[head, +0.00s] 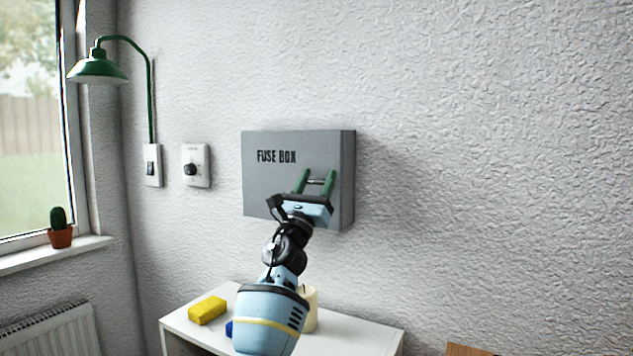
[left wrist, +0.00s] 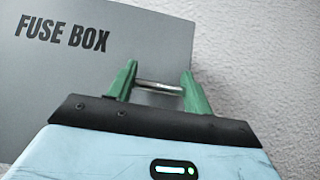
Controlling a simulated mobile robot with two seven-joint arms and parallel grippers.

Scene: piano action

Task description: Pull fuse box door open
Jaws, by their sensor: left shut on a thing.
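The grey fuse box (head: 270,182) is mounted on the wall, with "FUSE BOX" lettered on its front door. The door face also fills the left of the left wrist view (left wrist: 60,85). It looks shut in the head view. A short metal handle (head: 316,182) sits at the right side of the door. My left gripper (head: 316,180) has its green fingers at the two ends of this handle and is shut on it. In the left wrist view the handle (left wrist: 158,87) spans between the green fingertips. My right gripper is not in view.
A white cabinet (head: 345,333) stands below, with a yellow sponge (head: 207,310) and a cream candle (head: 310,312) on top. A green lamp (head: 97,68), a switch (head: 152,165) and a dial plate (head: 195,166) are on the wall left of the box. Bare wall lies to the right.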

